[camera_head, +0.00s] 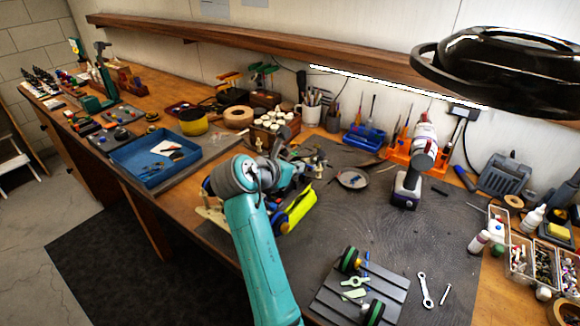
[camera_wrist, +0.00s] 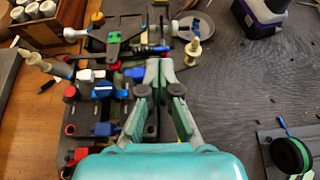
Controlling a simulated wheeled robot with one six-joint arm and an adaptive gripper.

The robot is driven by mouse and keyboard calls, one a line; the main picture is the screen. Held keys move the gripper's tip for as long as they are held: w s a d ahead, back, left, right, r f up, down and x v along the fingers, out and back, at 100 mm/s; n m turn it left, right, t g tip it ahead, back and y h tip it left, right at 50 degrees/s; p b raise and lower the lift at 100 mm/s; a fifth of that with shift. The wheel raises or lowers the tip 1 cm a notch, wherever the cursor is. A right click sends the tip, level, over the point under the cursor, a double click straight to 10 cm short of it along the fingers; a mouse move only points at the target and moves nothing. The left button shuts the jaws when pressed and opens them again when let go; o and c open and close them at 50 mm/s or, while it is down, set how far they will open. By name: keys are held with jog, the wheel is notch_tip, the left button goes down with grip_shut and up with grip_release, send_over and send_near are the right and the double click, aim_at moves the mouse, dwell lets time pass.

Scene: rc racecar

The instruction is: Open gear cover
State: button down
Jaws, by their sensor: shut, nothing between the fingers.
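My gripper (camera_wrist: 159,72) shows in the wrist view, with its two grey fingers closed together and nothing held between them. It is above the RC car chassis (camera_wrist: 113,75), which carries blue, red, white and green parts, mostly to the left of the fingers. The fingers hide part of the chassis, and I cannot tell whether they touch it. I cannot pick out the gear cover for certain. In the head view my teal arm partly covers the car, and a yellow-green part (camera_head: 300,208) shows beside my wrist.
A grey stand (camera_head: 365,290) with green-hubbed wheels lies at the front right, with a wrench (camera_head: 425,290) beside it. A cordless drill (camera_head: 412,178) stands on the dark mat. A blue tray (camera_head: 155,160) is to the left. A round dish (camera_head: 352,180) lies behind the car. The middle of the mat is clear.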

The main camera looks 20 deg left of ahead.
aim_at(302, 175)
jog(key=x, duration=0.3)
jog(key=shift+w+d, duration=0.1)
jog(key=shift+w, duration=0.05)
jog(key=shift+w+d+r, duration=0.1)
jog(key=shift+w+r, duration=0.15)
jog(key=shift+w, duration=0.2)
jog(key=shift+w+d+r, duration=0.15)
jog(key=shift+w+r, duration=0.1)
jog(key=shift+w, duration=0.2)
jog(key=shift+w+d+r, duration=0.25)
jog(key=shift+w+r, duration=0.4)
jog(key=shift+r, duration=0.1)
